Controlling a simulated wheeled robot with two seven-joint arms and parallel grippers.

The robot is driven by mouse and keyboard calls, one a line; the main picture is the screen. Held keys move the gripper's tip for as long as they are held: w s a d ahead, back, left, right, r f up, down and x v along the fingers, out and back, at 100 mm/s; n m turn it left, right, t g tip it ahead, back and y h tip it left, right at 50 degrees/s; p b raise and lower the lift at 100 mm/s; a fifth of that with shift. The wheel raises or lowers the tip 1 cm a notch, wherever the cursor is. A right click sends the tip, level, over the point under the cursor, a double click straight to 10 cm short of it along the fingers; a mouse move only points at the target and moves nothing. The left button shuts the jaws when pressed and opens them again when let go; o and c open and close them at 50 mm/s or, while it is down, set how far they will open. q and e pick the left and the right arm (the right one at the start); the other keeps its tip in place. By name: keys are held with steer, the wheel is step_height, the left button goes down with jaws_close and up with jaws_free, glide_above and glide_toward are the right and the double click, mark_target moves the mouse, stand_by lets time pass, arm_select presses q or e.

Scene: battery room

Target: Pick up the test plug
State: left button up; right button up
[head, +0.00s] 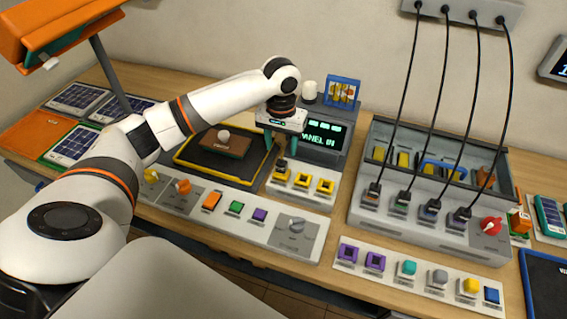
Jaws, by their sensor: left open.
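My left gripper (284,147) points down over a light plate (305,203) with a row of yellow square sockets (303,180). It is open. A small dark upright piece (282,164) shows just below the fingertips, at the leftmost yellow socket; it looks like the test plug, but it is too small to be sure. I cannot tell whether the fingers touch it. A tester with a green-lit screen (324,135) stands right behind the gripper. My right gripper is not in view.
A yellow-edged dark tray (190,165) holds a brown block left of the gripper. Corded black plugs (374,188) stand in a grey unit at the right. Button panels (235,216) line the bench front. An orange lamp (50,25) overhangs the left.

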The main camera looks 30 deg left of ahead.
mark_target(281, 162)
arm_select(q)
step_height(281, 162, down, 4)
steer(key=shift+w+r+p, duration=0.1)
steer(key=shift+p, duration=0.3)
steer(key=shift+w+f, duration=0.1)
steer(key=shift+f, duration=0.15)
steer(key=f, duration=0.1)
steer(key=f+p, duration=0.1)
steer(key=f, duration=0.2)
steer(key=shift+w+a+p, duration=0.25)
steer(key=shift+a+p, duration=0.1)
steer(key=shift+p, duration=0.05)
steer(key=shift+f, duration=0.55)
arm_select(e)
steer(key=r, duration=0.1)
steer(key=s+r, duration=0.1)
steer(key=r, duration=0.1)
